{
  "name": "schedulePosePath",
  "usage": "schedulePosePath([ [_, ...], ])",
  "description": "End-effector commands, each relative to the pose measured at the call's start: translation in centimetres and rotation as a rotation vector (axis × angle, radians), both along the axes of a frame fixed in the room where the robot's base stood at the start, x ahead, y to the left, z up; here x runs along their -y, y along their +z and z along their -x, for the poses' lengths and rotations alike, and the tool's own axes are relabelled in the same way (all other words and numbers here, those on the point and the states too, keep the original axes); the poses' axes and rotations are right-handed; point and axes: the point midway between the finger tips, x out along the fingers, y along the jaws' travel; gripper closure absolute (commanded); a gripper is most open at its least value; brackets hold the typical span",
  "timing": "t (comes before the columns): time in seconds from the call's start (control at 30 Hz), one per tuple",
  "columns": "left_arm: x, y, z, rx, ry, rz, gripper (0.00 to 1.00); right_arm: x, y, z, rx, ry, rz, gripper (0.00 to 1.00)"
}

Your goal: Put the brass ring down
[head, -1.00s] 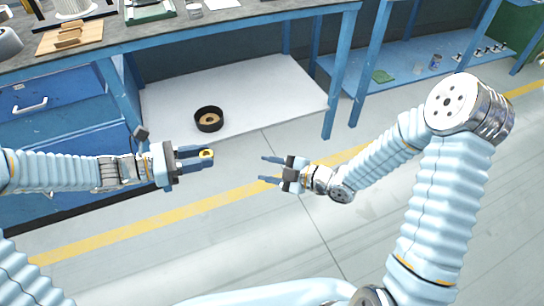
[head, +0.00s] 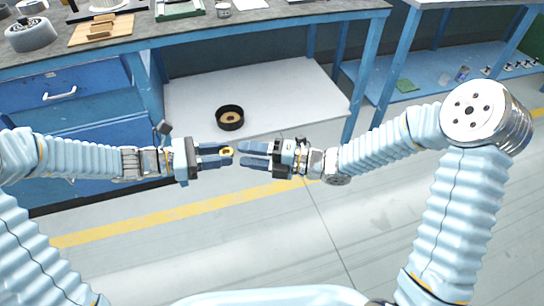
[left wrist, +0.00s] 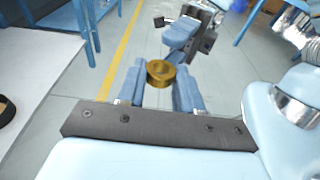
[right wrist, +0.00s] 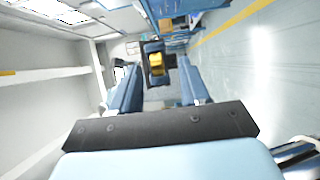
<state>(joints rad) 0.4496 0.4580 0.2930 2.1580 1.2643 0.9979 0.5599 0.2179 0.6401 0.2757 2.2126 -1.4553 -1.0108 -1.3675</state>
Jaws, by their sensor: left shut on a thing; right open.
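The brass ring (head: 228,152) is a small gold ring held between the fingertips of my left gripper (head: 226,154), which is shut on it in mid-air in front of the bench. In the left wrist view the ring (left wrist: 160,73) sits between the two blue fingers with its hole showing. My right gripper (head: 247,155) is open and empty, facing the left one, its fingertips just to the right of the ring. In the right wrist view the ring (right wrist: 156,62) shows ahead, between the open fingers and apart from them.
A white low shelf (head: 290,95) under the bench holds a black round bowl-like part (head: 230,117). The grey bench top (head: 150,35) carries a wooden block tray (head: 101,29) and a grey round part (head: 31,35). Floor below the grippers is clear.

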Motion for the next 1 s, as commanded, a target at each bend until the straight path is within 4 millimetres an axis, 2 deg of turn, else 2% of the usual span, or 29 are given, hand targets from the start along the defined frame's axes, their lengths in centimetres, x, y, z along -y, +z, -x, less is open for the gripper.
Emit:
schedulePosePath([
  [0.2,0.0,0.0,0.0,0.000,0.000,0.000,1.00,-1.8,0.0,-0.5,0.000,0.000,0.001,0.55],
  [0.5,0.0,0.0,0.0,0.000,0.000,0.000,1.00,-2.0,0.0,-0.6,0.000,-0.001,0.001,0.56],
  [0.8,0.0,0.1,0.0,0.001,-0.001,0.002,1.00,-2.0,-0.1,-0.6,-0.002,-0.002,0.003,1.00],
  [0.87,0.0,0.1,0.0,0.001,-0.001,0.002,1.00,-1.9,-0.1,-0.5,-0.003,-0.002,0.003,1.00],
  [0.9,0.0,0.1,0.0,0.001,-0.001,0.003,0.64,-1.9,-0.2,-0.6,-0.003,-0.002,0.004,1.00],
  [1.0,0.0,0.1,0.0,0.001,0.000,0.002,0.48,-1.9,-0.1,-0.6,-0.003,-0.002,0.003,1.00],
])
